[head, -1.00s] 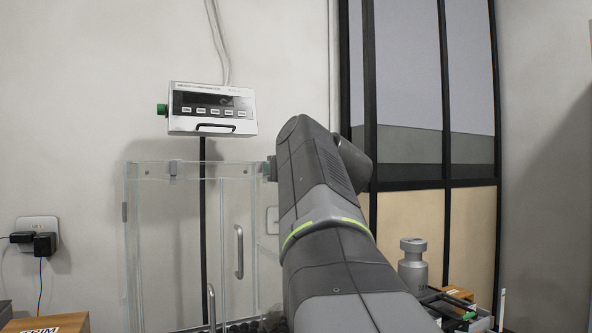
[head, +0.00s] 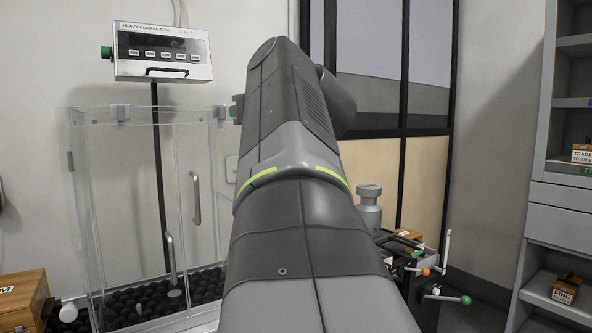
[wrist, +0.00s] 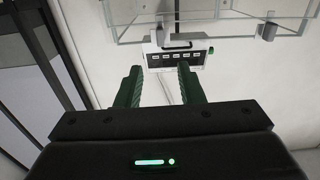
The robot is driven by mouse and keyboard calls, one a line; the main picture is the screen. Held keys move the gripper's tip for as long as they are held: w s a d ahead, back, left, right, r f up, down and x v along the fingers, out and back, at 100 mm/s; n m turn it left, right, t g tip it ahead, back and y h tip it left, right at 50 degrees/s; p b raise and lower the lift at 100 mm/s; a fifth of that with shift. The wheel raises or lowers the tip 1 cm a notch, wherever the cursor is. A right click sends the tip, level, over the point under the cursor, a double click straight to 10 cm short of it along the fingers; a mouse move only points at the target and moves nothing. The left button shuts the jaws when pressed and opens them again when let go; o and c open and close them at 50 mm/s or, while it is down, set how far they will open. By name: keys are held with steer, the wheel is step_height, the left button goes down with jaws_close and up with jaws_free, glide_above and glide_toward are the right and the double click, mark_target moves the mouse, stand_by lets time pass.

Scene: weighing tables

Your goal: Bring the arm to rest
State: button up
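My arm (head: 290,190) rises through the middle of the head view, its upper part in front of the wall and window frame. My gripper (wrist: 158,80) shows in the wrist view with its two green fingers apart and nothing between them. It is open and empty. In the head view my gripper is mostly hidden behind the arm; only a small green bit shows at the arm's left edge.
A clear glass cabinet (head: 125,112) with dark round lumps inside stands at left, below a display box (head: 160,52). A wooden box (head: 22,296) is at lower left. A grey weight (head: 369,200) stands right of my arm. Shelves (head: 580,190) are at far right.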

mark_target(224, 113)
steer(key=x, duration=1.3)
steer(key=shift+a, duration=0.1)
